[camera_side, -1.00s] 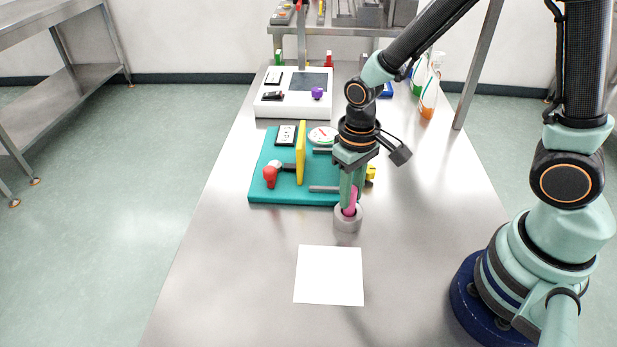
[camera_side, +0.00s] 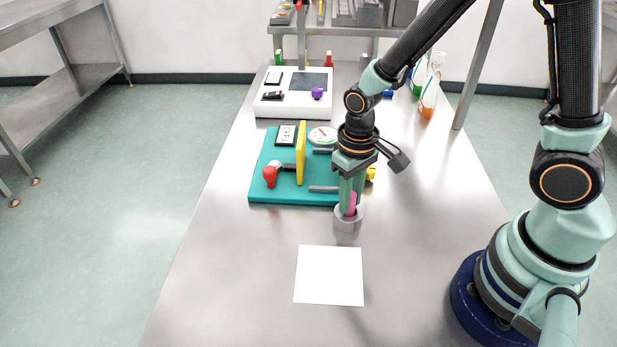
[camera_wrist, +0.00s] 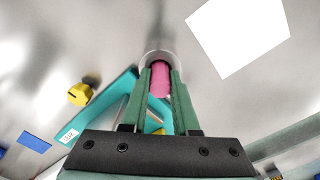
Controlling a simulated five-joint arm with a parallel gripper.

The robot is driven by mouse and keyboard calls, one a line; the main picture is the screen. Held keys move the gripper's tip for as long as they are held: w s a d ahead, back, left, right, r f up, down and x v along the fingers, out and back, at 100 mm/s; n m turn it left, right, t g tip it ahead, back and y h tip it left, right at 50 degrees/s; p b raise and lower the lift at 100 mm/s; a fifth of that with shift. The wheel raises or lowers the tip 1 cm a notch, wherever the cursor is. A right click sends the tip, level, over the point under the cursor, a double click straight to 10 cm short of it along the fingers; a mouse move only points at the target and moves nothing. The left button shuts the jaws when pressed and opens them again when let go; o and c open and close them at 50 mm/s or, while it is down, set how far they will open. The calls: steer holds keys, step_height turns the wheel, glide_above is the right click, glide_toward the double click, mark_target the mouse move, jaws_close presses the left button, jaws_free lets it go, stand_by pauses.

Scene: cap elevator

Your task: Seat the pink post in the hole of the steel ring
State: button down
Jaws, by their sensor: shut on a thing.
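The pink post (camera_side: 350,204) is between the green fingers of my gripper (camera_side: 348,208), which is shut on it. The steel ring (camera_side: 347,223) stands on the table just under the fingertips. The post's lower end is at the ring's mouth and appears to be inside it; how deep it sits is hidden by the ring wall. In the wrist view the pink post (camera_wrist: 160,80) shows between the fingers, with the ring's rim (camera_wrist: 160,54) around its far end. The post looks close to upright in the side view.
A teal board (camera_side: 268,188) with a yellow upright plate (camera_side: 301,155) and a red knob (camera_side: 270,176) lies close behind the ring. A white sheet (camera_side: 329,276) lies in front. A white device (camera_side: 290,108) stands farther back. The table's left side is clear.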

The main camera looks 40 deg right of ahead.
steer(key=c, duration=0.6)
jaws_free()
steer(key=shift+r, duration=0.1)
steer(key=shift+r, duration=3.45)
steer(key=s+d+r+t, duration=0.1)
steer(key=d+r+t, duration=0.1)
steer(key=r, duration=0.4)
steer(key=s+d+r+t, duration=0.1)
steer(key=d+r+t, duration=0.2)
steer(key=r, duration=0.4)
steer(key=shift+s+d+r+t, duration=0.3)
steer(key=shift+d, duration=0.4)
